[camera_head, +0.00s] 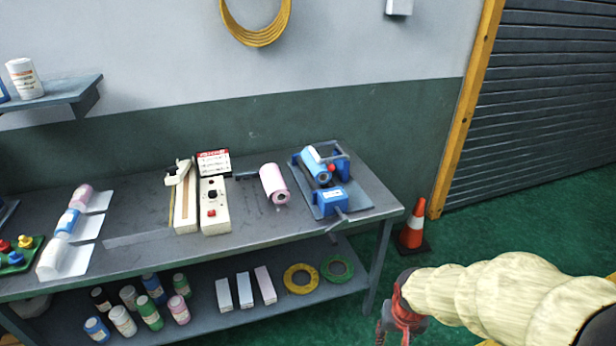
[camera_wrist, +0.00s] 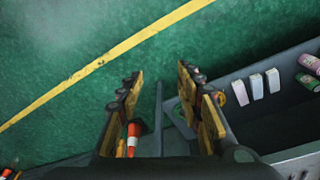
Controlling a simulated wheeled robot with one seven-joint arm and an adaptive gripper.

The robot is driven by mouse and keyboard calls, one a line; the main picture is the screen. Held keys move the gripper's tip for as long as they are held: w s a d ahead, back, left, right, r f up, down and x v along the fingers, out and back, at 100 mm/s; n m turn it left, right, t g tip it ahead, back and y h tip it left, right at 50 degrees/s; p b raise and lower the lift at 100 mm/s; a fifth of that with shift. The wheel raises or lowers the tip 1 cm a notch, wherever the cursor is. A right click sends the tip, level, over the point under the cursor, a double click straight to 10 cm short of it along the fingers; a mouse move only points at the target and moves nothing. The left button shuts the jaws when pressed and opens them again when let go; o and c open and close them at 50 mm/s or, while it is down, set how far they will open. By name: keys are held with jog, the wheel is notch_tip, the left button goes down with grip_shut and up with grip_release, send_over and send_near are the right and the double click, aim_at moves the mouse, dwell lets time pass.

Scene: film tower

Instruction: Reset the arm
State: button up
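My gripper (camera_head: 392,325) is at the lower right of the head view, at the end of my cream-sleeved arm. It is in front of and to the right of the workbench (camera_head: 130,262), apart from it. In the wrist view my gripper (camera_wrist: 158,75) shows two yellow and dark fingers spread apart. Nothing is between the fingertips but the green floor seen behind them. The gripper is open and empty.
An orange traffic cone (camera_head: 413,228) stands on the floor past the bench's right end. A pink roll (camera_head: 273,184) and a blue device (camera_head: 333,199) stand on the bench top. Several bottles and two tape rings sit on the lower shelf.

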jog(key=s+a+r+n+t, duration=0.1)
jog(key=s+r, duration=0.4)
jog(key=r, duration=0.6)
jog(key=s+a+r+t, duration=0.1)
jog(key=s+r, duration=0.4)
jog(key=r, duration=0.7)
jog(key=shift+s+r+n+t+y, duration=0.2)
jog(key=shift+s+n+t+y, duration=0.15)
jog(key=shift+t, duration=0.55)
